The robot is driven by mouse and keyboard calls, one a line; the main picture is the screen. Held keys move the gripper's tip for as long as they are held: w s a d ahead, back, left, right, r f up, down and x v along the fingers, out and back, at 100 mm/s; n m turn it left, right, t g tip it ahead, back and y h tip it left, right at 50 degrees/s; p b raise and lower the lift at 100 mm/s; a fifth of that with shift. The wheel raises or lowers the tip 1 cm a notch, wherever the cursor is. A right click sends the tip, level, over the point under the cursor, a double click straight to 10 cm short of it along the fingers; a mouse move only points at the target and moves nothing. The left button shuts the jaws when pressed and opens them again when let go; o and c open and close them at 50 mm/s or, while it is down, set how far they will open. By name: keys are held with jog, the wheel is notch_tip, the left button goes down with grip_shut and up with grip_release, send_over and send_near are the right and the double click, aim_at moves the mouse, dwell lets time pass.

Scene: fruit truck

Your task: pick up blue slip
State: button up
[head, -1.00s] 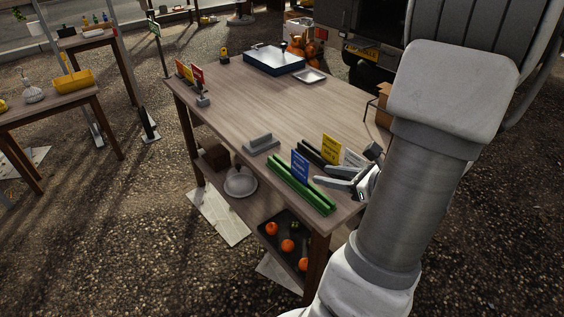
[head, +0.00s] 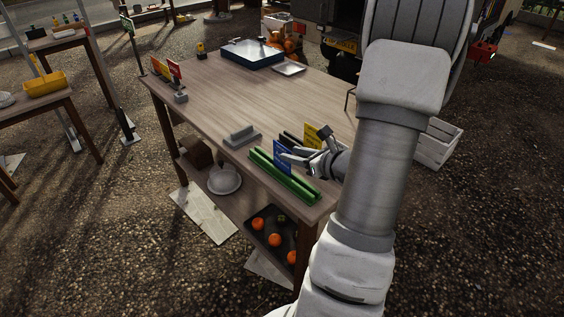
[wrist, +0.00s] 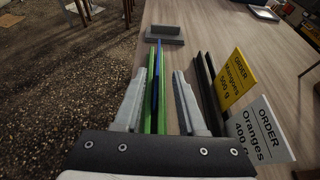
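The blue slip (head: 283,157) stands upright in the green slotted holder (head: 308,190) near the front edge of the wooden table. In the wrist view the blue slip (wrist: 156,80) shows edge-on as a thin blue line, between the two fingers of my gripper (wrist: 157,95). The fingers are open, one on each side, with gaps between them and the slip. In the head view my gripper (head: 283,156) is at the slip from the right, partly covered by it.
A yellow slip (wrist: 235,78) and a white slip (wrist: 262,130) stand in a black holder (wrist: 208,85) close to the right finger. A grey holder (head: 242,135) sits behind the green one. The blue tray (head: 252,56) is at the table's far end.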

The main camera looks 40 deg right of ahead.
jog(key=x, duration=0.5)
jog(key=shift+a+b, duration=0.15)
jog(key=shift+b, duration=0.2)
grip_shut()
